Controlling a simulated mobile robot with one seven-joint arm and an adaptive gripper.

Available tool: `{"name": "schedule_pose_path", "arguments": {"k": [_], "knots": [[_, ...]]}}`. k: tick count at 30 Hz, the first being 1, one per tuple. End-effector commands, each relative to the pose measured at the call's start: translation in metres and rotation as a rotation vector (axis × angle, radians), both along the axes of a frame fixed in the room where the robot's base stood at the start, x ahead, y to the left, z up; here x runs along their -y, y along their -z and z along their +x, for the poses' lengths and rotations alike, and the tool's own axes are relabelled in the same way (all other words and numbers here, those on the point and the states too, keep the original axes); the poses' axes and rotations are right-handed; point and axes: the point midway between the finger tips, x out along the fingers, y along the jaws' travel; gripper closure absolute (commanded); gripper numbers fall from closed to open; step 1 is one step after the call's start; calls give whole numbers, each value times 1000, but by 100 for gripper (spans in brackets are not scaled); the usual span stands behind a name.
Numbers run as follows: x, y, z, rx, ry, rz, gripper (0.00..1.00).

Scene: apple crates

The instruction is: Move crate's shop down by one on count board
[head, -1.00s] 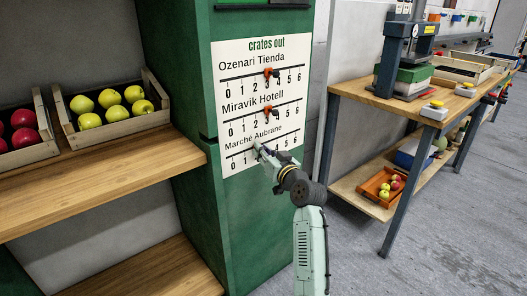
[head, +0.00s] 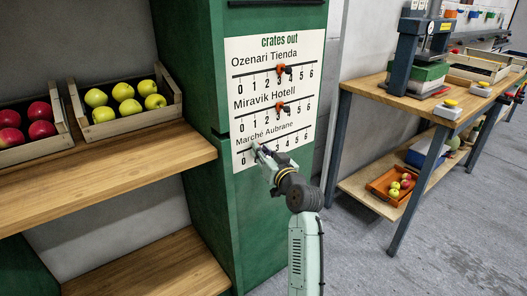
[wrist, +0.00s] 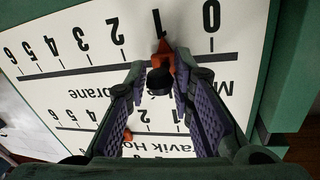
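The count board (head: 290,48) has three numbered rows. The lowest row is Marché Aubrane. Its orange marker (wrist: 162,56) with a black knob (wrist: 160,82) shows in the wrist view, where the board appears upside down; its tip points at the 1. My gripper (wrist: 161,78) has one purple-padded finger on each side of this knob, with the tips close against it, and looks shut on it. In the head view my gripper (head: 258,150) covers this marker at the row's low end. The Ozenari Tienda marker (head: 281,70) and Miravik Hotell marker (head: 281,106) each stand at 3.
The board is on a green cabinet (head: 193,60). At left, a wooden shelf (head: 100,180) bears a crate of yellow-green apples (head: 130,128) and a crate of red apples (head: 62,140). A workbench (head: 375,93) stands at right. Grey floor is clear between.

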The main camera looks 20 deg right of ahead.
Motion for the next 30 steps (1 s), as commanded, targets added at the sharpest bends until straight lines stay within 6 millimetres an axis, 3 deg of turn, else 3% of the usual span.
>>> {"name": "schedule_pose_path", "arguments": {"k": [6, 17, 23, 30], "knots": [[0, 0, 0, 0, 0, 0, 61], [1, 1, -4, 0, 1, 1, 61], [6, 1, -33, 0, 3, 2, 61], [14, 0, -84, 1, 3, 2, 61]]}}
